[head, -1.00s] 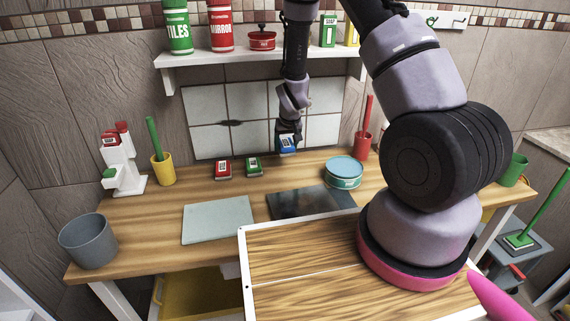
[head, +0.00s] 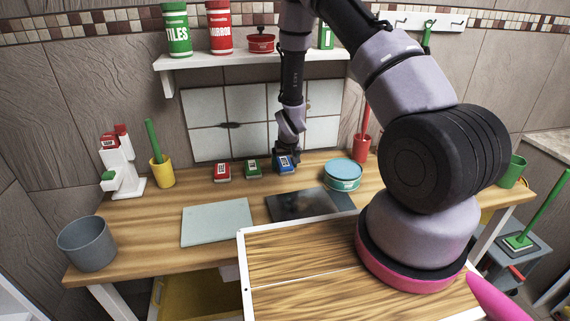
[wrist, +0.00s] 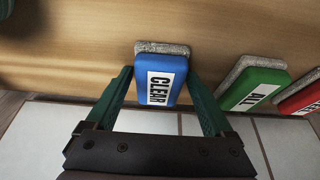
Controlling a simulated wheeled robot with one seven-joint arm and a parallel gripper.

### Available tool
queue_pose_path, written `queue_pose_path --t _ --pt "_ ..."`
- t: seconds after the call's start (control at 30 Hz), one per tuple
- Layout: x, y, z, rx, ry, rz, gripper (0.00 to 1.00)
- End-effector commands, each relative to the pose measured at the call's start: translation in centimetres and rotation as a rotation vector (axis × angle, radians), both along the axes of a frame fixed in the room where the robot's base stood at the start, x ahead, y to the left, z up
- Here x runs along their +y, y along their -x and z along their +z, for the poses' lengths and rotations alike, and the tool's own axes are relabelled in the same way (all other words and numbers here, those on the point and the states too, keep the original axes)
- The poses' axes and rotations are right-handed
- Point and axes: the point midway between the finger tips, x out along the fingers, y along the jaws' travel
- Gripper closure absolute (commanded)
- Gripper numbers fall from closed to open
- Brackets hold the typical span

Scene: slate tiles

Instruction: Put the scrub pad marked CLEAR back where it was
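The blue scrub pad marked CLEAR (wrist: 160,82) is between the two green fingers of my gripper (wrist: 162,78) in the wrist view. The fingertips lie close against its two sides, and my gripper looks shut on it. In the head view the blue pad (head: 286,164) is low at the back of the wooden table, below my gripper (head: 287,155). It is in line with a green pad (head: 253,169) and a red pad (head: 223,172) to its left. Whether its underside rests on the table is hard to see.
The green pad marked ALL (wrist: 255,88) is close beside my right finger in the wrist view. A round blue-lidded tin (head: 343,174) stands to the right. A dark slab (head: 300,205) and a pale board (head: 215,222) lie in front. White tiles (head: 225,130) rise behind.

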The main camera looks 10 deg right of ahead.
Motion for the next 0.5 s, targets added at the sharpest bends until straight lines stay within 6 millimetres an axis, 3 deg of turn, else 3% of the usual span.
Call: queue_pose_path --t 0.5 --pt "-0.13 0.01 0.07 0.001 0.001 -0.002 0.0"
